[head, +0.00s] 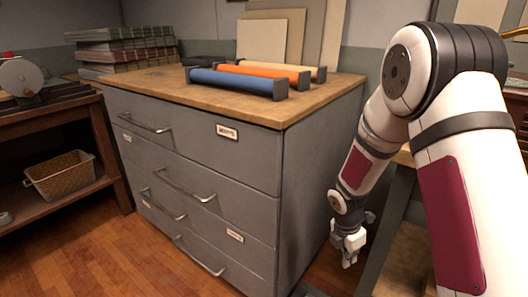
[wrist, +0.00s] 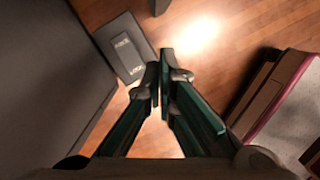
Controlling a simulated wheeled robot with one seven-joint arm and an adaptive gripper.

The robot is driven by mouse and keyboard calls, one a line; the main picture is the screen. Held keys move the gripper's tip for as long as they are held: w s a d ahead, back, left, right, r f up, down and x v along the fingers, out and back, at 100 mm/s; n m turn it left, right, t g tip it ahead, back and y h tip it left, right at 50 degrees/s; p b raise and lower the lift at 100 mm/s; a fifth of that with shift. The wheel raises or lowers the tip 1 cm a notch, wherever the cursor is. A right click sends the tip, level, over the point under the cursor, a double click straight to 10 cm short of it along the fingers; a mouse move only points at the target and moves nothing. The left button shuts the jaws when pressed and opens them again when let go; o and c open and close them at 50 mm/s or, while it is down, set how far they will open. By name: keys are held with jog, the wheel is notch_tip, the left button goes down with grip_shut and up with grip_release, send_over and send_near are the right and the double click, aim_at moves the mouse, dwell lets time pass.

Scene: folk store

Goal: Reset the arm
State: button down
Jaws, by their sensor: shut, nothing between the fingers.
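My gripper (head: 347,248) hangs at the end of my bent arm, to the right of the grey drawer cabinet (head: 318,170) in the head view. It points down and is apart from the cabinet. In the wrist view my gripper (wrist: 164,60) has its two dark green fingers close together at the tips, with nothing held between them. The wooden floor (wrist: 215,45) shows beyond the fingertips.
Blue, orange and cream rolls (head: 238,84) lie on the cabinet top. Stacked books (head: 125,48) stand behind left. A wicker basket (head: 62,176) sits on a low shelf at left. A dark flat object (wrist: 125,48) lies near the fingers. Open floor (head: 120,255) shows at front left.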

jog(key=s+r+m, duration=0.6)
jog(key=s+r, duration=0.1)
jog(key=r, duration=0.4)
jog(key=s+r+m, duration=0.6)
jog(key=s+r, duration=0.1)
jog(key=r, duration=0.4)
jog(key=s+a+r+m+y, duration=0.1)
jog(key=s+a+r+m, duration=0.1)
jog(key=s+m, duration=0.35)
jog(key=s+a+r+m+y, duration=0.1)
jog(key=s+r+m, duration=0.1)
jog(key=s, duration=0.7)
jog(key=s+a+r+m, duration=0.2)
jog(key=s+r+m, duration=0.15)
jog(key=s, duration=0.45)
notch_tip(320, 180, up, 34)
jog(key=t+p, duration=0.3)
jog(key=p, duration=2.9)
jog(key=shift+d+f+t+p, duration=0.25)
jog(key=shift+d+t+p, duration=0.05)
